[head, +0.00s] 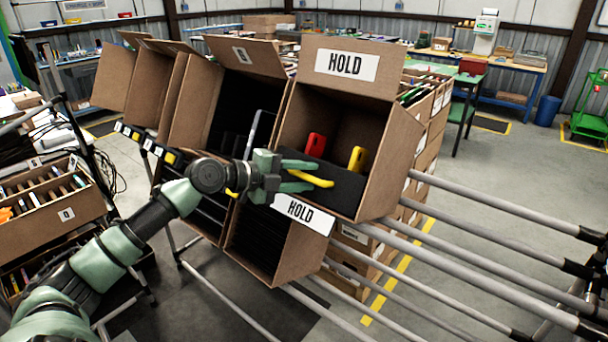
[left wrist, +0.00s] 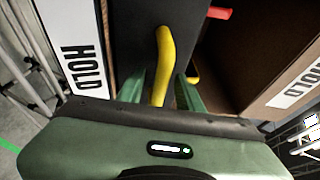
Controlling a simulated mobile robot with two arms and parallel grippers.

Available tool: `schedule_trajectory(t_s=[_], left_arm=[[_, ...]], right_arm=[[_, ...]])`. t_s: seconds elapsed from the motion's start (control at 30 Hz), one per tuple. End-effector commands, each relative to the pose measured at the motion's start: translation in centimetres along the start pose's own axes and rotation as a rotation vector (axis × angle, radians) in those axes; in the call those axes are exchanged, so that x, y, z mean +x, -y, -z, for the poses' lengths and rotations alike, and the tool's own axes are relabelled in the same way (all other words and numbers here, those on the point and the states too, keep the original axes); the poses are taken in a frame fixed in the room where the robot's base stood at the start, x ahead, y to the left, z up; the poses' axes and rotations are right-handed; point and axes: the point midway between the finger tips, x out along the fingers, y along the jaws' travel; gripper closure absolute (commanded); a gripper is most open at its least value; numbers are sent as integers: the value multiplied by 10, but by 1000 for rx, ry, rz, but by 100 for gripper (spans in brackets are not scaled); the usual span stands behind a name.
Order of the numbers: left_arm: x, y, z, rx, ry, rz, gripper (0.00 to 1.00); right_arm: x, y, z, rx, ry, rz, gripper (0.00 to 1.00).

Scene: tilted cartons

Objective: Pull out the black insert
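The black insert (head: 345,192) sits in the tilted HOLD carton (head: 385,165), as a dark panel across its front opening. It also shows as a dark face in the left wrist view (left wrist: 136,50). A yellow handle (head: 318,181) sticks out from its front; the left wrist view shows this handle (left wrist: 164,55) running between my fingers. My left gripper (head: 302,176) is at the handle, one finger on each side. In the left wrist view the fingers (left wrist: 161,95) stand apart from the handle with small gaps. My right gripper is not in view.
Inside the carton, behind the insert's front, are a red handle (head: 315,144) and another yellow one (head: 357,158). A white HOLD label (head: 302,213) hangs just below my gripper. Other open cartons (head: 240,100) stand close on the left. Metal rails (head: 470,200) extend right.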

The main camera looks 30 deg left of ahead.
Motion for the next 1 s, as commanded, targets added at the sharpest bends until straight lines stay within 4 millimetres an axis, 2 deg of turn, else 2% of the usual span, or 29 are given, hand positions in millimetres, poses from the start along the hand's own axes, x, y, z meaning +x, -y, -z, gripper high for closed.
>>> schedule_trajectory(t_s=[0.1, 0.2, 0.23, 1.0], left_arm=[[0, 0, 0, 0, 0, 0, 67], [0, 0, 0, 0, 0, 0, 94], [0, 0, 0, 0, 0, 0, 100], [0, -1, 0, -1, -1, -1, 100]], right_arm=[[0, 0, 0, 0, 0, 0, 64], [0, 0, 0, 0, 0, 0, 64], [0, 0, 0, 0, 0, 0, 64], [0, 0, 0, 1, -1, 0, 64]])
